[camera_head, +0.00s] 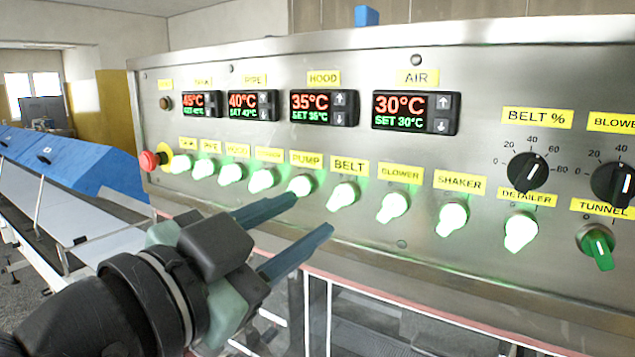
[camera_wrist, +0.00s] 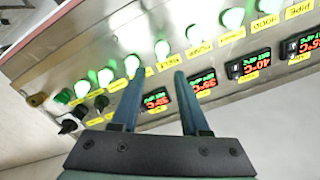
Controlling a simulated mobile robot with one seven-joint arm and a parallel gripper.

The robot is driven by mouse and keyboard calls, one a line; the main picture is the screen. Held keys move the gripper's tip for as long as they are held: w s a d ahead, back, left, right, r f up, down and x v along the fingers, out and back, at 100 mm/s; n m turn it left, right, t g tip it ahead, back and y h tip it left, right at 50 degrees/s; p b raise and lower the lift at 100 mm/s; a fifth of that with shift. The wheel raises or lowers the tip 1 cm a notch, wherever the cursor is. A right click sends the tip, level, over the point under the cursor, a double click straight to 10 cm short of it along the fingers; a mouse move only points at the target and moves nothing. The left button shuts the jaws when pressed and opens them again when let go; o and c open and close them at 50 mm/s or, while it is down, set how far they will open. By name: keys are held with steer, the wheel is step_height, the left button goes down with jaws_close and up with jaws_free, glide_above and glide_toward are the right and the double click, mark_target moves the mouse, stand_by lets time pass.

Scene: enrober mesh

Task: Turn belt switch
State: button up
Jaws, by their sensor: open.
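The belt switch (camera_head: 343,195) is a lit, whitish-green knob under the yellow BELT label (camera_head: 349,166) on the steel control panel. In the head view, its knob leans slightly. My gripper (camera_head: 313,213) is open and empty, its two blue fingers pointing at the panel from the lower left of the switch. In the wrist view, where the panel appears upside down, the belt switch (camera_wrist: 162,50) shows just beyond the gap between my fingertips (camera_wrist: 159,72). The fingers appear apart from the knob; the exact distance is hard to tell.
The lit pump switch (camera_head: 300,186) and blower switch (camera_head: 392,207) flank the belt switch closely. A red emergency button (camera_head: 149,161) sits at the panel's left. The BELT % dial (camera_head: 528,171) is at right. Blue covers (camera_head: 95,165) stand along the conveyor at left.

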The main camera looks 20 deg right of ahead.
mark_target(338, 196)
steer(key=p+x, duration=0.3)
steer(key=x, duration=0.4)
steer(key=shift+w+d+r, duration=0.1)
steer(key=shift+w+d, duration=0.05)
steer(key=shift+w, duration=0.05)
steer(key=shift+w+d, duration=0.25)
steer(key=shift+w, duration=0.1)
steer(key=shift+c, duration=0.2)
jaws_close()
